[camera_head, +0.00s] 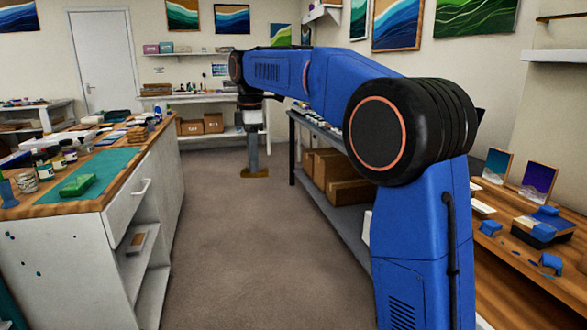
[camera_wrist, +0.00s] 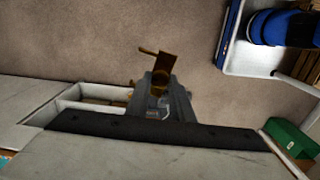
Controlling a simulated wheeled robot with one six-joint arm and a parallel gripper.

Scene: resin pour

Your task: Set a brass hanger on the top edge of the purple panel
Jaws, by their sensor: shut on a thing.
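My gripper (camera_wrist: 161,88) is shut on a brass hanger (camera_wrist: 160,65), seen in the wrist view with the bare floor beyond it. In the head view my gripper (camera_head: 253,155) points down over the aisle, with the brass hanger (camera_head: 254,173) at its lower end. A small panel with a purple face (camera_head: 538,180) leans upright on the wooden bench at the right, far from my gripper. The panel does not show clearly in the wrist view. The exact grip on the hanger is too small to tell.
A wooden-topped counter (camera_head: 105,165) with jars and a green block (camera_head: 77,185) stands at the left. A teal panel (camera_head: 497,165) leans beside the purple one. A grey shelf with cardboard boxes (camera_head: 328,170) lines the right. The carpeted aisle (camera_head: 240,250) is clear.

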